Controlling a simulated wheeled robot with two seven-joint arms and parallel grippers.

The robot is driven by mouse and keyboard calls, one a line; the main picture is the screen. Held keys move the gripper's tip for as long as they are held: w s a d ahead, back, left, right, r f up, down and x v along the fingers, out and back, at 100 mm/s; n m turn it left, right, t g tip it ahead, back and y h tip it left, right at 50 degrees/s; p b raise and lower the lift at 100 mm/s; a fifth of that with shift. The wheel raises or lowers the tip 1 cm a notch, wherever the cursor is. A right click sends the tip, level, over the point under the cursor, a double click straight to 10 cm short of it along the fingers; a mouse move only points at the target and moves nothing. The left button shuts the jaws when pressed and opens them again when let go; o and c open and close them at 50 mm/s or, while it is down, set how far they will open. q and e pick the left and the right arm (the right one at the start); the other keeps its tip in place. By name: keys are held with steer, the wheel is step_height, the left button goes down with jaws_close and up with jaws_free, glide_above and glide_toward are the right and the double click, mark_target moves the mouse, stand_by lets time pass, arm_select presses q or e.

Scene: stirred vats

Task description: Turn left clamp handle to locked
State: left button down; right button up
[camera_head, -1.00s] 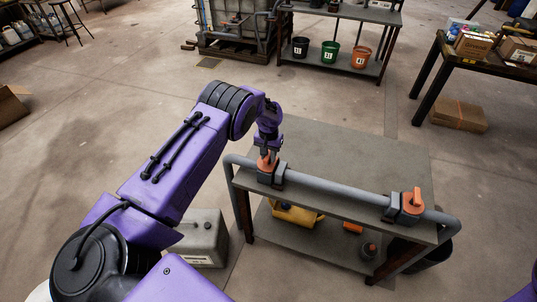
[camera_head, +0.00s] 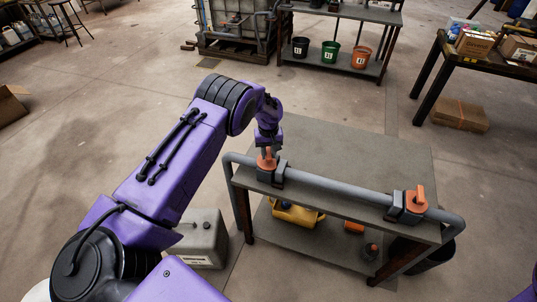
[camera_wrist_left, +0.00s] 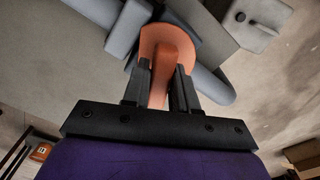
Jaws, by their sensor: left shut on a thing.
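The left clamp handle (camera_head: 266,160) is orange and sits on a dark clamp block (camera_head: 272,176) on the grey pipe at the table's front left. My left gripper (camera_head: 268,148) comes down on it from above. In the left wrist view the gripper (camera_wrist_left: 162,85) is shut on the orange handle (camera_wrist_left: 168,45), with one dark finger on each side of its grip. The fingers hide part of the handle in the head view. The right clamp handle (camera_head: 416,200) is also orange and sits on the pipe at the right. My right gripper is out of view.
The grey pipe (camera_head: 340,190) runs along the front edge of the table (camera_head: 350,150). A yellow container (camera_head: 295,214) and a small orange item lie on the lower shelf. A grey canister (camera_head: 203,240) stands on the floor to the left. The tabletop behind the pipe is clear.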

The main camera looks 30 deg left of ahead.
mark_target(269, 151)
arm_select(q)
steer(key=n, duration=0.6)
steer(key=shift+b, duration=0.35)
steer(key=n, duration=0.6)
steer(key=shift+r+n, duration=0.1)
steer(key=shift+n, duration=0.2)
steer(key=c, duration=1)
jaws_free()
step_height(269, 151, up, 10)
steer(key=shift+f+b, duration=0.2)
steer(key=shift+b, duration=0.75)
steer(key=shift+r, duration=0.45)
